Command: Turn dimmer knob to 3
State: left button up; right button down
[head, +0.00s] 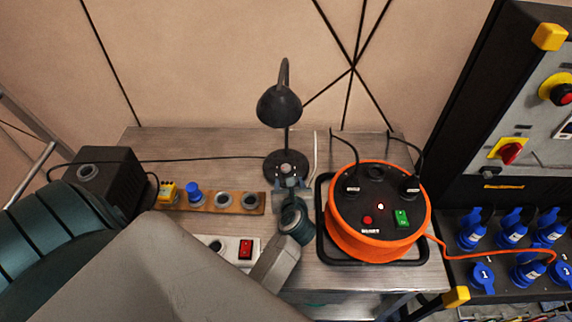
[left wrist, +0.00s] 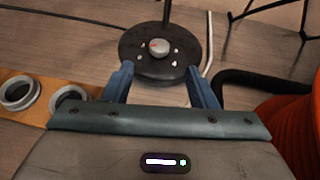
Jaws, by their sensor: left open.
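A black desk lamp (head: 280,104) stands on the wooden table. Its round base (head: 272,163) carries a small grey dimmer knob, which shows in the left wrist view (left wrist: 159,47) with a red mark and pale markings around it. The marks are too small to read. My left gripper (head: 288,183) is at the front edge of the lamp base; in the left wrist view its two blue fingers (left wrist: 162,82) are open with nothing between them. The knob lies just beyond the fingertips, roughly centred between them. My right gripper is not in view.
An orange cable reel (head: 343,238) stands close on the right in a black frame. A wooden strip with sockets (head: 249,201) and a power strip with a red switch (head: 228,242) lie on the left. A black box (head: 118,172) is farther left.

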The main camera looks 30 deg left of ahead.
aim_at(286, 167)
pick_arm(q)
jog(key=p+x, duration=0.1)
jog(key=x, duration=0.4)
jog(key=shift+w+a, duration=0.2)
jog(key=shift+a, duration=0.05)
jog(key=x, duration=0.3)
jog(key=shift+f, duration=0.1)
jog(key=shift+w+f, duration=0.1)
jog(key=shift+a, duration=0.1)
jog(key=shift+c, duration=1.1)
jog(key=c, duration=0.7)
jog(key=shift+p, duration=0.3)
jog(key=shift+c, duration=0.2)
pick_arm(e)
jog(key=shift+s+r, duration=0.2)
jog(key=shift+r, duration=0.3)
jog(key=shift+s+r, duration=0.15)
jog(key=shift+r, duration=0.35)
